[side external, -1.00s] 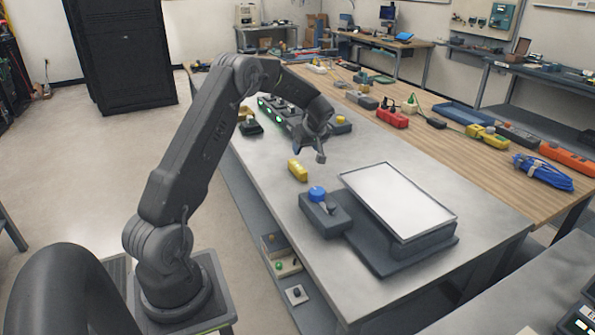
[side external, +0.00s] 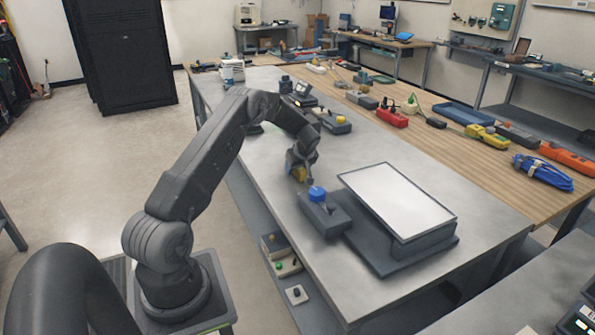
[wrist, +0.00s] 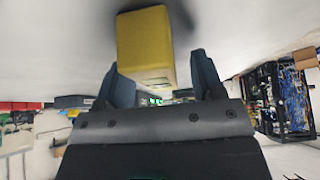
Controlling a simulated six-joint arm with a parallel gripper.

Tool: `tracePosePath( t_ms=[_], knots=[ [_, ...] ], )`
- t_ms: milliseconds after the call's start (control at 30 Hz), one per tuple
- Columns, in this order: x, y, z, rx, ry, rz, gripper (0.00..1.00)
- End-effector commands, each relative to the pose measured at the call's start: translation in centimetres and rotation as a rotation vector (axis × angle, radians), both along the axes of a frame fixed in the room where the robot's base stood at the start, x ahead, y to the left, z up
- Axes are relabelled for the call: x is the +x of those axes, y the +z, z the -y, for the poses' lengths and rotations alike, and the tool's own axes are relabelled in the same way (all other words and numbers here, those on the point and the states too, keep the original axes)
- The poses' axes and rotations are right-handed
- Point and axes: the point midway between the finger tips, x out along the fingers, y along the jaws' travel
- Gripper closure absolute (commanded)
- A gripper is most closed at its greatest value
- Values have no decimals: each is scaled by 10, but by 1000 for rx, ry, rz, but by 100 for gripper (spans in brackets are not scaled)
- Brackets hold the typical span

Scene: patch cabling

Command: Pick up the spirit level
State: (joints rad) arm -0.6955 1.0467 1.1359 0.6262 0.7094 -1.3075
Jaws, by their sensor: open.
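The spirit level appears to be the small yellow block (side external: 299,175) on the grey metal bench, left of the blue-knobbed box. My gripper (side external: 301,170) is down at the block and covers most of it in the side view. In the wrist view, the yellow block (wrist: 146,42) shows between and ahead of the two fingers of my gripper (wrist: 156,66). The fingers are open, with a gap beside the block on each side. I cannot tell whether either finger touches it.
A dark box with a blue knob (side external: 317,194) stands close to the right of my gripper. Beyond it is a white-topped panel (side external: 398,198) on a dark base. A dark box with a yellow button (side external: 337,121) stands behind. The bench front left is clear.

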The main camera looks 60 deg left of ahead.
Motion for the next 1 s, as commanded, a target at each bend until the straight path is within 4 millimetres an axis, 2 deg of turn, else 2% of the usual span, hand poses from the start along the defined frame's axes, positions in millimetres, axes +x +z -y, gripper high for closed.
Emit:
tracePosePath(
  t_ms=[600,1000],
  knots=[
    [0,-4,-1,0,-1,0,39],
    [0,-4,0,0,0,0,78]
  ],
)
